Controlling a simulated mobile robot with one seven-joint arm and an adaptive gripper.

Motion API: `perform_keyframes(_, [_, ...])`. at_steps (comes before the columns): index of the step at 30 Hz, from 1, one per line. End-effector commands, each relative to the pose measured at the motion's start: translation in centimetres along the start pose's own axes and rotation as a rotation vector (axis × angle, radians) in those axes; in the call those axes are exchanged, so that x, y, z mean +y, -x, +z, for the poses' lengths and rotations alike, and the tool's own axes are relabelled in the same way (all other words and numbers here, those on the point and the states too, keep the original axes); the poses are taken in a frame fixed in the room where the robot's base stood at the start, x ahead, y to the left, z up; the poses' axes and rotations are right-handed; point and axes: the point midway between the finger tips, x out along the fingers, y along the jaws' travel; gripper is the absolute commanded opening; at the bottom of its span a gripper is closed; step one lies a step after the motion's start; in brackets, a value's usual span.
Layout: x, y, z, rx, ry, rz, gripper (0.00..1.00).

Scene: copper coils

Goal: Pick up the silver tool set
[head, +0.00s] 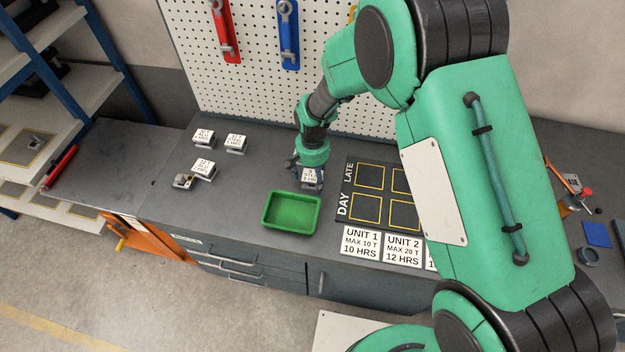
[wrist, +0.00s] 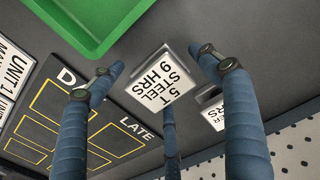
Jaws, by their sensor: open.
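No item is marked as a tool set; several small silver items with white printed cards stand on the grey bench. The one nearest my gripper (head: 306,167) has a card (head: 312,177) that reads "5 T STEEL 9 HRS" in the wrist view (wrist: 163,80). My gripper is open, pointing down, with its fingers around this item on either side; contact cannot be told. Others are a back-left item (head: 203,137), one beside it (head: 236,142), and a front-left item (head: 204,168) with a silver metal part (head: 183,181) next to it.
A green tray (head: 291,228) lies just in front of my gripper. A black board with yellow squares (head: 367,207) is to the right, with unit cards (head: 361,242) at the bench's front edge. A pegboard (head: 260,75) stands behind. The bench's left part is mostly clear.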

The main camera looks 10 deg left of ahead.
Motion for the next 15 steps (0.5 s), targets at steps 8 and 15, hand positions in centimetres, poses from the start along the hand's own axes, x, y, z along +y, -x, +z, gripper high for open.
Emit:
perform_keyframes(8, [-0.01, 0.03, -0.02, 0.0, 0.0, 0.0, 0.77])
perform_keyframes(15, [-0.01, 0.03, -0.02, 0.0, 0.0, 0.0, 0.75])
